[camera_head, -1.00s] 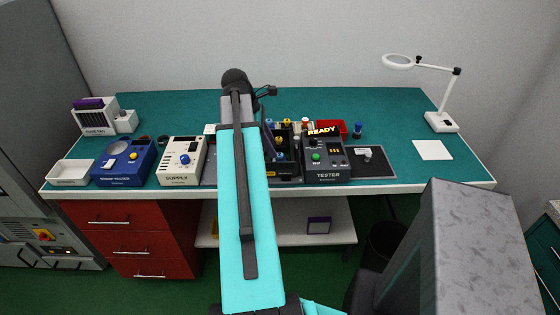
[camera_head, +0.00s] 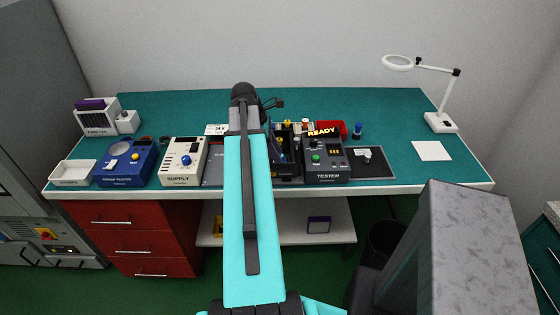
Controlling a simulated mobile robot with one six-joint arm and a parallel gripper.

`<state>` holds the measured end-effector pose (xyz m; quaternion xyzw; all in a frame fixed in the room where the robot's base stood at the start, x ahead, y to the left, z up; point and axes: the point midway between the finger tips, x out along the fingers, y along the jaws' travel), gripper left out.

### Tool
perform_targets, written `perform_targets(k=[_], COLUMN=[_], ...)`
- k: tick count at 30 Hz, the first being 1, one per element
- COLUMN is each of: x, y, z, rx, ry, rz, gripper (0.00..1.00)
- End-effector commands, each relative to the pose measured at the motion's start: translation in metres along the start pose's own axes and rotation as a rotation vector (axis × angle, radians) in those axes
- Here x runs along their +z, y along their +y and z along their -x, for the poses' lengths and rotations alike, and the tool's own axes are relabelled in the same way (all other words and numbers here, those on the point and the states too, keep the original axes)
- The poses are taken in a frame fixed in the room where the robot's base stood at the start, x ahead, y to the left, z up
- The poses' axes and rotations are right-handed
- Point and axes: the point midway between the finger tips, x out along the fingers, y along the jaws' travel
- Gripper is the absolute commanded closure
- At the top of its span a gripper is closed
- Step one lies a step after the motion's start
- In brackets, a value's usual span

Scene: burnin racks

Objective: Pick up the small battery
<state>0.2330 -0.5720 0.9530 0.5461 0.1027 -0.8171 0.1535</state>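My arm reaches up over the green workbench, and its dark wrist is above the bench near the back middle. A small dark part at its end, which seems to be my gripper (camera_head: 273,104), points right; its fingers are too small to read. I cannot tell for sure which thing is the small battery. Small cylinders with yellow and blue parts stand in a black holder (camera_head: 286,180), partly hidden by my arm. A blue upright cylinder (camera_head: 357,131) stands apart, right of a red bin (camera_head: 336,124).
The tester (camera_head: 328,174) shows READY, with a dark mat (camera_head: 385,170) to its right. The supply box (camera_head: 183,172), a blue device (camera_head: 125,172) and a white tray (camera_head: 73,176) stand left. A magnifier lamp (camera_head: 441,121) and white sheet (camera_head: 431,151) are right. The back of the bench is mostly clear.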

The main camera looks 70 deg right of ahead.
Motion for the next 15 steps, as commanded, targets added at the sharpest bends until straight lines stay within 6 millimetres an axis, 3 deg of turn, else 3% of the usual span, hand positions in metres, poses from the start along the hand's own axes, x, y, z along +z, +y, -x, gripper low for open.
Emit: perform_targets(k=[6, 15], x=[0.0001, 0.0001], y=[-0.0005, -0.0001], z=[-0.0124, -0.0139], rx=[-0.001, 0.0], ry=[0.0, 0.0], rz=[0.0, -0.001], gripper=[0.64, 0.64])
